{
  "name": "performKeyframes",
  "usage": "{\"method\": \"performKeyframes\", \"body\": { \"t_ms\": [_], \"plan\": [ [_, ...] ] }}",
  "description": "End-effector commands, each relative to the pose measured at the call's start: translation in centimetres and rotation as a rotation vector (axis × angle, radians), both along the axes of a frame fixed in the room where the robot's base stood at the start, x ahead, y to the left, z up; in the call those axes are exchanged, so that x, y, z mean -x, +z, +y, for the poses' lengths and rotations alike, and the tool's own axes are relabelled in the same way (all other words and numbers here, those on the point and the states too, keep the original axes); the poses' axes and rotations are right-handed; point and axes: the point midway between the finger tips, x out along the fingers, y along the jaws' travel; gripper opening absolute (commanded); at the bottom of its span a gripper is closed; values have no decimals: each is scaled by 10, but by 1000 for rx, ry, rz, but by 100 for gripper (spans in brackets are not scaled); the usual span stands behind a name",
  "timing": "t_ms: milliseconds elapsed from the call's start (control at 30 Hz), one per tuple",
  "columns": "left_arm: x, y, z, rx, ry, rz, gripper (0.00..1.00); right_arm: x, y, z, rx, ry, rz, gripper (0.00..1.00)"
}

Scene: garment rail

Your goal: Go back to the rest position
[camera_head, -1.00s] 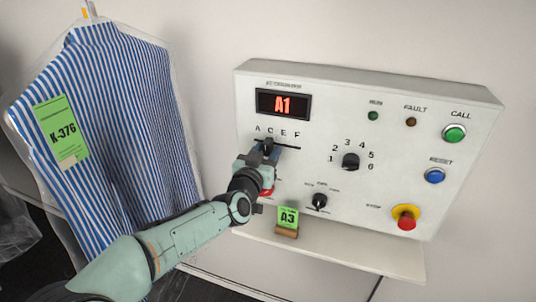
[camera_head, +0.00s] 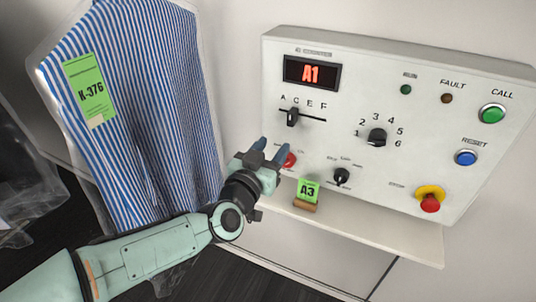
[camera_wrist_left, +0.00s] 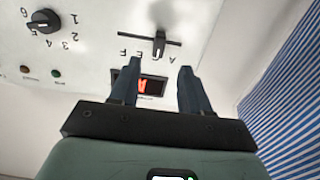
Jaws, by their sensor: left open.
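My left gripper (camera_head: 271,151) is open and empty, in front of the lower left of the white control panel (camera_head: 440,130) and apart from the slider. Its two dark fingers also show apart in the left wrist view (camera_wrist_left: 158,88). The slider knob (camera_head: 292,117) stands between the A and C marks, nearer C; it shows in the left wrist view too (camera_wrist_left: 159,43). The red display (camera_head: 311,74) reads A1. A green A3 tag (camera_head: 309,191) stands in a small wooden holder on the shelf. My right gripper is not in view.
A striped shirt in clear plastic (camera_head: 150,110), tagged K-376 (camera_head: 90,90), hangs close to the left arm. A ledge (camera_head: 385,232) juts out below the panel. Rotary knobs (camera_head: 377,138), a green button (camera_head: 492,113), a blue button (camera_head: 466,157) and a red stop button (camera_head: 430,202) are on the panel.

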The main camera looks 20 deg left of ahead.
Motion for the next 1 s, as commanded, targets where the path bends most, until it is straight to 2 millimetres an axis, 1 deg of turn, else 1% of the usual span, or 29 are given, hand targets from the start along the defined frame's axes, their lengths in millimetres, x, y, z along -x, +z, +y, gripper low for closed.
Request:
{"method": "performKeyframes", "body": {
  "t_ms": [33, 100, 200, 633, 667, 733, 767, 867, 900, 967, 1000],
  "plan": [
    [6, 0, 1, 1, 2, 0, 47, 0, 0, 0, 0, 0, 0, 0],
    [11, 0, 2, 1, 3, 0, 47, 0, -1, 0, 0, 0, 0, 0],
    [15, 0, 1, 0, 2, 1, 47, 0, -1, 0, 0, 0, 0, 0],
    [15, 0, 1, 0, 1, 1, 47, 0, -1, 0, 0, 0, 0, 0],
    [14, -2, 1, 0, 1, 3, 47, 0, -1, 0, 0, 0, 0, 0],
    [11, -10, -1, -2, -2, 22, 47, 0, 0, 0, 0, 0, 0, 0],
    [9, -18, -2, -2, -4, 38, 47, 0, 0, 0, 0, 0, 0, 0],
    [-2, -61, -9, -6, -17, 132, 47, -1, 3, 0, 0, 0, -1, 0],
    [-7, -87, -13, -4, -23, 186, 47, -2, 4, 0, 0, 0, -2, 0],
    [-11, -131, -17, 1, -31, 278, 47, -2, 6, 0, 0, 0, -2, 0],
    [-12, -162, -19, 8, -36, 344, 47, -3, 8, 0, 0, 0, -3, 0]
  ]
}}
